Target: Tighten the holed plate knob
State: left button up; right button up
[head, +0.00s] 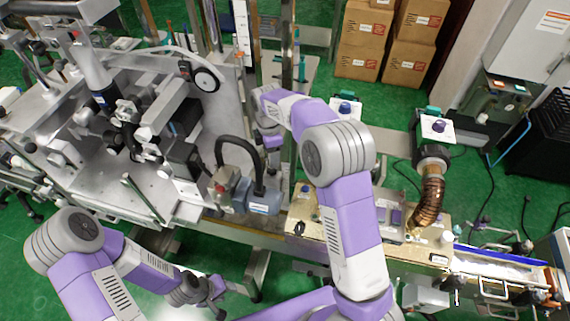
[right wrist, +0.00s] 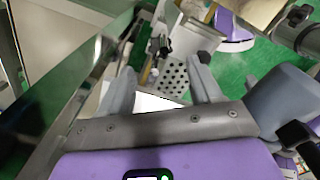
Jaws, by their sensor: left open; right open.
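The holed plate (right wrist: 174,78), a grey metal plate with several round holes, shows between my fingers in the right wrist view. A dark knob or clamp (right wrist: 160,46) stands beside its upper left edge; I cannot tell for sure that it is the plate's knob. My right gripper (right wrist: 163,85) is open, its two fingers apart on either side of the plate in the picture, with nothing held. In the head view the right arm reaches up to the machine, and the plate cannot be made out. My left gripper (head: 216,291) is open and empty at the lower left.
The large metal machine (head: 90,180) fills the left of the head view. A blue-grey motor box (head: 262,198) sits near my right arm. A conveyor (head: 500,268) with a coiled copper-coloured hose (head: 429,198) stands at right. Cardboard boxes (head: 362,35) are stacked behind. Green floor is open at lower left.

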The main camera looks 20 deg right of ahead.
aim_at(272, 170)
notch_tip(272, 170, down, 7)
jog(key=shift+d+f+p, duration=0.1)
jog(key=shift+f+p, duration=0.1)
jog(key=shift+p, duration=0.3)
jog(key=c, duration=1)
jog(key=shift+c, duration=0.2)
jog(key=shift+m, duration=0.4)
jog(key=m+b, duration=0.1)
jog(key=m, duration=0.2)
jog(key=shift+m+b, duration=0.35)
jog(key=shift+m, duration=0.05)
jog(key=m+b, duration=0.1)
jog(key=m, duration=0.5)
jog(key=shift+s, duration=0.1)
jog(key=shift+r, duration=0.1)
